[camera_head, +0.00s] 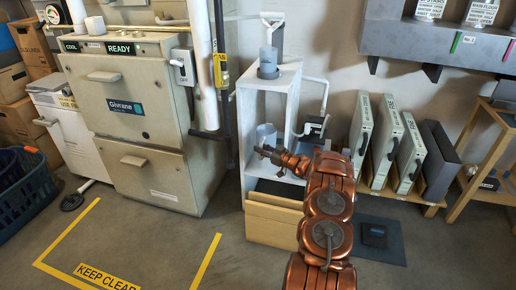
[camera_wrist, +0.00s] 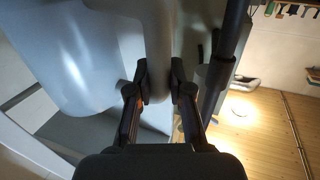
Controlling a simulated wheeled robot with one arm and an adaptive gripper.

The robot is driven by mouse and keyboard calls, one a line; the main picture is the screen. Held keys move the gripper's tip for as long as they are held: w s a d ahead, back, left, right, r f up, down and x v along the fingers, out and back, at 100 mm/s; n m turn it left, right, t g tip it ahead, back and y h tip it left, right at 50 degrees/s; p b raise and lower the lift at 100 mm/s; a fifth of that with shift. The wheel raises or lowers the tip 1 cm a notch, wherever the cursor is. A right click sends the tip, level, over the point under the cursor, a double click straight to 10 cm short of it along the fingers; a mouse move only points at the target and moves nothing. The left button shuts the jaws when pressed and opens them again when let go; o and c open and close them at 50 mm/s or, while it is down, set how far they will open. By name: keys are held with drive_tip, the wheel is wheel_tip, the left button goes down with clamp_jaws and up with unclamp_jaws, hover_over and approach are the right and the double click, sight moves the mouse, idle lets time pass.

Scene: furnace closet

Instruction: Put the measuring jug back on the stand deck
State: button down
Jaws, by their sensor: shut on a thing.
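The measuring jug (camera_head: 266,131) is a pale, bluish, translucent vessel at the open front of the white stand (camera_head: 241,120). In the wrist view the jug (camera_wrist: 75,60) fills the left side, and its light handle (camera_wrist: 158,30) runs between my fingers. My gripper (camera_head: 264,151) reaches the jug from the right and is shut on that handle; the fingers also show in the wrist view (camera_wrist: 159,85). The jug looks about upright in the head view. I cannot tell whether its base touches the stand's lower deck (camera_head: 291,179). My gripper hides part of the jug's lower side.
A grey-blue cylinder (camera_head: 268,64) stands on the stand's top. A cardboard-coloured box (camera_head: 270,222) is below in front. A furnace (camera_head: 135,115) and white pipe (camera_head: 202,70) are left. Upright binder-like cases (camera_head: 384,140) are right.

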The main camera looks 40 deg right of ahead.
drive_tip(key=shift+s+d+r, duration=0.1)
drive_tip(key=shift+r, duration=0.05)
idle(0.3)
drive_tip(key=shift+f+b, duration=0.35)
drive_tip(key=shift+f, duration=3.75)
drive_tip(key=c, duration=1)
unclamp_jaws()
drive_tip(key=shift+s, duration=0.1)
drive_tip(key=shift+v, duration=3.65)
